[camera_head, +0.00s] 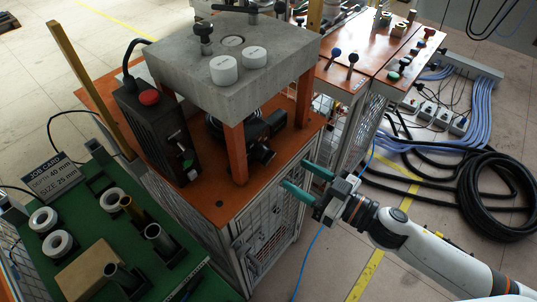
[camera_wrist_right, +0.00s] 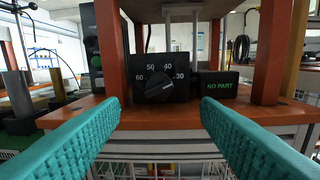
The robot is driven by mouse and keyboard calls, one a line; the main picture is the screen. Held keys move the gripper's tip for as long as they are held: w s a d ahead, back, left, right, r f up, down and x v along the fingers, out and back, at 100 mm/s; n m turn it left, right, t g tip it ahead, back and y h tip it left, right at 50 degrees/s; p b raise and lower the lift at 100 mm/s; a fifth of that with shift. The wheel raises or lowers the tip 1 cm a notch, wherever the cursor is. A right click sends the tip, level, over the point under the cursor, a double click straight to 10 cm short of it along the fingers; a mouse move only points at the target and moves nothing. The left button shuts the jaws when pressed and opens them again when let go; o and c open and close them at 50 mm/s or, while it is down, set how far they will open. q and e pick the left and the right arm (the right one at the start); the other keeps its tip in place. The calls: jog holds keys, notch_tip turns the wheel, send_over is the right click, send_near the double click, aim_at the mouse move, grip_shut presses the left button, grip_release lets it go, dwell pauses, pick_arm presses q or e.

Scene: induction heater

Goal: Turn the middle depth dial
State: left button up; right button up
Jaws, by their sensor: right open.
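The depth dial (camera_wrist_right: 159,86) is a round black knob on a black box, marked 60, 50, 40 and 30. Its pale pointer line appears to lean right, toward the 30 side. In the head view the dial (camera_head: 262,152) sits on the orange bench under the grey block, facing my right gripper. My right gripper (camera_head: 294,174) has two teal fingers, open and empty, just off the bench's front edge. In the right wrist view the open fingers (camera_wrist_right: 160,104) flank the dial, which lies beyond their tips, apart from them. My left gripper is not in view.
A black display (camera_wrist_right: 222,85) reading NO PART stands right of the dial. Orange posts (camera_head: 236,153) hold up the grey block (camera_head: 235,75) with white knobs. The job card (camera_head: 52,177) seems to read depth 40 mm. A green table (camera_head: 150,279) carries rings and cylinders.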

aim_at(269, 156)
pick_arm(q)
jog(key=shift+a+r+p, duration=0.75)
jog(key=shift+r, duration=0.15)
pick_arm(e)
jog(key=x, duration=0.9)
jog(key=shift+a, duration=0.1)
jog(key=shift+c, duration=0.4)
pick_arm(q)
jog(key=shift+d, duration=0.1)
pick_arm(e)
jog(key=c, duration=0.9)
